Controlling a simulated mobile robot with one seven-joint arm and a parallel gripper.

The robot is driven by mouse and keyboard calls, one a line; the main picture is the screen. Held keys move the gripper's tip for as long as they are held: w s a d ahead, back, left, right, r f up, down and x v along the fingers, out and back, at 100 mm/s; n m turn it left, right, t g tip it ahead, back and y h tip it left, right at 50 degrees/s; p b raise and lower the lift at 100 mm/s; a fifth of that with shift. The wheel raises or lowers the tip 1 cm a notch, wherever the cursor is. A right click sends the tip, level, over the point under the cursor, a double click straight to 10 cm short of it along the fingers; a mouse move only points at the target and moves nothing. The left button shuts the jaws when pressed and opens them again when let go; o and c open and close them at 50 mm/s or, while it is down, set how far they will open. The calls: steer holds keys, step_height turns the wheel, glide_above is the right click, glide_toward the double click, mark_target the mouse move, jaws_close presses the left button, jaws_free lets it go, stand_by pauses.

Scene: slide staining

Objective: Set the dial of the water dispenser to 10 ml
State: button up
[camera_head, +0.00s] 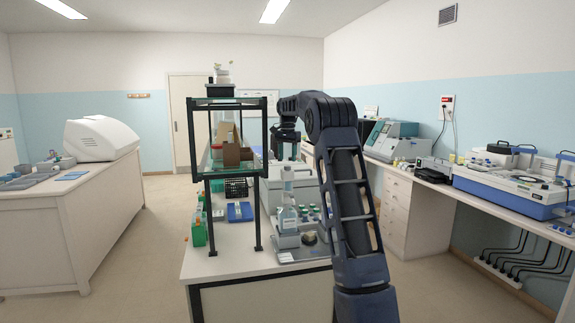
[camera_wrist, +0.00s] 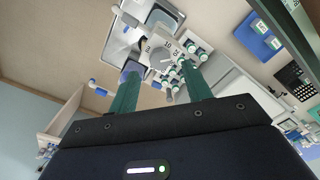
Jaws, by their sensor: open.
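The water dispenser appears to be the bottle with a tall pale head (camera_head: 288,218) at the front of the middle bench, beside a steel tray. In the wrist view, a pale dial face (camera_wrist: 168,49) with dark markings lies beyond and between my fingertips. I cannot read its setting. My gripper (camera_wrist: 160,68) has two green fingers spread apart with nothing held between them. In the head view my gripper (camera_head: 286,150) hangs above the dispenser, partly hidden by my own arm.
Several green-capped bottles (camera_head: 312,212) stand close to the dispenser. A black-framed shelf (camera_head: 259,150) rises just to the left. A blue rack (camera_head: 240,211) sits under it.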

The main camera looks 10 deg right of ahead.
mark_target(287, 168)
steer(key=shift+f, duration=2)
steer(key=c, duration=1)
